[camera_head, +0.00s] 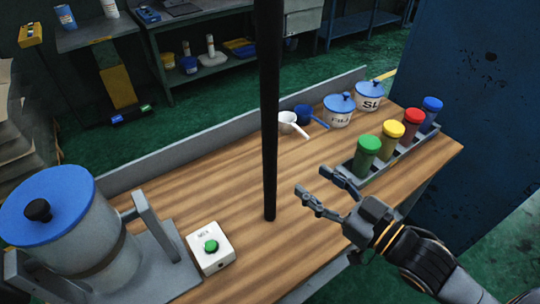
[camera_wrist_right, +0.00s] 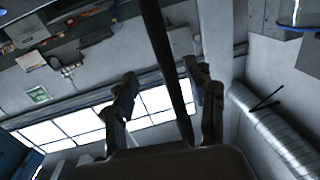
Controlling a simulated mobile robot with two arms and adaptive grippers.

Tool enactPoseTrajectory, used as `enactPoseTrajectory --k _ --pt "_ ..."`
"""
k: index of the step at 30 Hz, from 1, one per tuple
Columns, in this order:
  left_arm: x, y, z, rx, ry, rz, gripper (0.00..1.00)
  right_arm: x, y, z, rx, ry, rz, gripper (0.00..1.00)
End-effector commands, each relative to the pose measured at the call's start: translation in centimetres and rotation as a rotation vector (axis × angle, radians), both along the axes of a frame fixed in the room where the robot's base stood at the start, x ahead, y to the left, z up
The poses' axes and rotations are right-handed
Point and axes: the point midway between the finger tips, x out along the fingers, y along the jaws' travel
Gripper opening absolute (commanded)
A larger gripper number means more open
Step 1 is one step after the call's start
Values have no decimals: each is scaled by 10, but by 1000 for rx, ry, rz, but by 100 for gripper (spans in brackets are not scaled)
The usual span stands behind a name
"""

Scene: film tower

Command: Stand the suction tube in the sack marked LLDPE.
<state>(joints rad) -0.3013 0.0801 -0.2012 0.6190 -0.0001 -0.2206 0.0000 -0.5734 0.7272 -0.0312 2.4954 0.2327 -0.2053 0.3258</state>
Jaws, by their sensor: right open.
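A long dark tube (camera_head: 269,110), which looks like the suction tube, stands upright in the head view. Its lower end shows against the wooden table and its top runs out of the picture. My right gripper (camera_head: 313,181) is open and empty to the right of the tube, apart from it in this view. In the right wrist view, a dark bar (camera_wrist_right: 160,35), apparently the same tube, runs down between the open fingers (camera_wrist_right: 168,82); its distance is unclear. No sack marked LLDPE is legible. My left gripper is out of view.
The wooden table (camera_head: 330,215) carries a blue-lidded drum (camera_head: 85,235), a box with a green button (camera_head: 211,248), white and blue scoops, lidded pots (camera_head: 339,110) and a rack of coloured-capped jars (camera_head: 367,152). A blue panel (camera_head: 480,90) stands at right.

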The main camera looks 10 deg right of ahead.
Motion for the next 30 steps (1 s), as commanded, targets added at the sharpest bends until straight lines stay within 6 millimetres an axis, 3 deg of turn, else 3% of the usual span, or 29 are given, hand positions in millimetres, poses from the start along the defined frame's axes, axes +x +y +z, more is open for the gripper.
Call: enactPoseTrajectory --k 5,19,30 --pt "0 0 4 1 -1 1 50 6 7 10 19 -28 21 56" --pt "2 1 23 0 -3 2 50 61 38 12 17 -28 19 56" --pt "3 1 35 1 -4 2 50 84 51 15 16 -26 20 56"
